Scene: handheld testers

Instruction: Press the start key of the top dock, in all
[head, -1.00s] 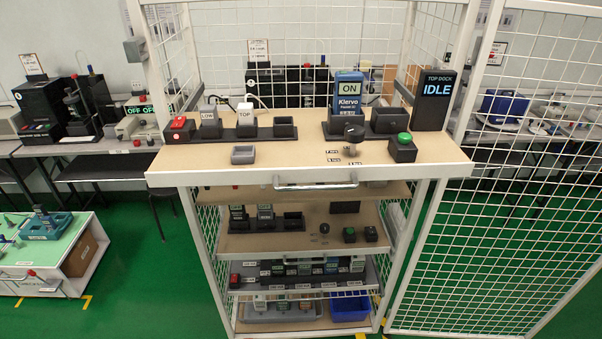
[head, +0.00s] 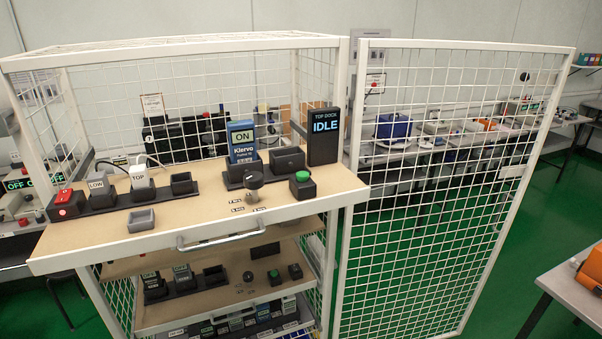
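The top dock's display (head: 325,136) reads "TOP DOCK IDLE" at the right of the cage's top shelf. A green round key (head: 302,176) on a black box (head: 302,190) sits in front of it. A blue Klervo tester (head: 242,140) showing "ON" stands upright in the left slot of the black dock (head: 287,160); the right slot looks empty. Neither of my grippers shows in the head view.
The top shelf (head: 150,235) also holds a lit red switch (head: 65,205), LOW and TOP plugs (head: 138,176) and a small grey tray (head: 141,219). A handle (head: 222,240) runs along its front. The mesh door (head: 440,190) stands open at right.

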